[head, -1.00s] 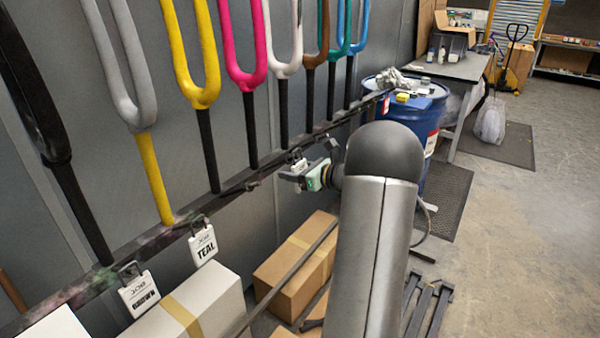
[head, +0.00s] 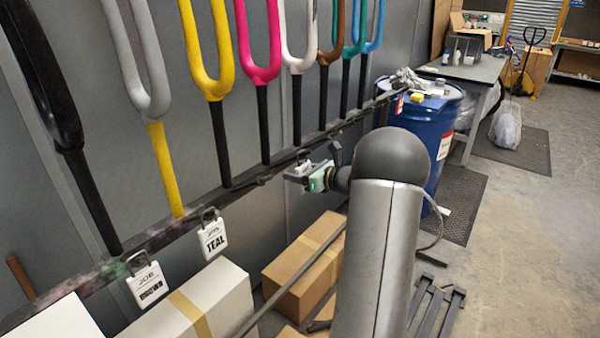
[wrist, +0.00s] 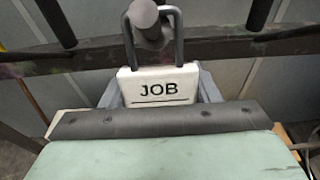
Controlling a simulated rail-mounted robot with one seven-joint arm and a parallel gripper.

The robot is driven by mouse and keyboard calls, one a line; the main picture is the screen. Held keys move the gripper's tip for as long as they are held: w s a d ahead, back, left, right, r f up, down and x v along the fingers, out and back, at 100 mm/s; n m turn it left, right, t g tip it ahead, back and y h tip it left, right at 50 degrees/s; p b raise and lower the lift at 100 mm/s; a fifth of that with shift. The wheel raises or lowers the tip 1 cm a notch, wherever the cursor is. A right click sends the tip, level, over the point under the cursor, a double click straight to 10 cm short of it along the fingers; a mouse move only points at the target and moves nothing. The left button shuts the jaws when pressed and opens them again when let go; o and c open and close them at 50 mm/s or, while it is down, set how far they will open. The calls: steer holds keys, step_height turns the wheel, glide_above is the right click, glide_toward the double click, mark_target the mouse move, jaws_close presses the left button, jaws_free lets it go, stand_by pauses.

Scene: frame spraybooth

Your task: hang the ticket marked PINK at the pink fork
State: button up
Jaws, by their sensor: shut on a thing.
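My gripper (head: 298,173) is shut on a white ticket (wrist: 160,88), with a finger on each side in the wrist view. The ticket reads JOB; any word below is hidden by the gripper body. Its dark shackle stands upright, and a round dark peg end (wrist: 148,18) shows within the shackle's outline. I cannot tell whether the peg passes through it. The pink fork (head: 261,73) hangs with its black tube (head: 263,125) down to the dark rail (head: 236,187). In the head view my gripper is right of that tube, close to the rail.
Tickets marked TEAL (head: 213,239) and BROWN (head: 150,286) hang on the rail at left. Grey, yellow, white, brown, teal and blue forks line the wall. Cardboard boxes (head: 292,280) lie below the rail. A blue drum (head: 430,125) stands behind my arm.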

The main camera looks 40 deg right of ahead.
stand_by(0.4)
steer(key=o, duration=1)
steer(key=shift+o, duration=0.2)
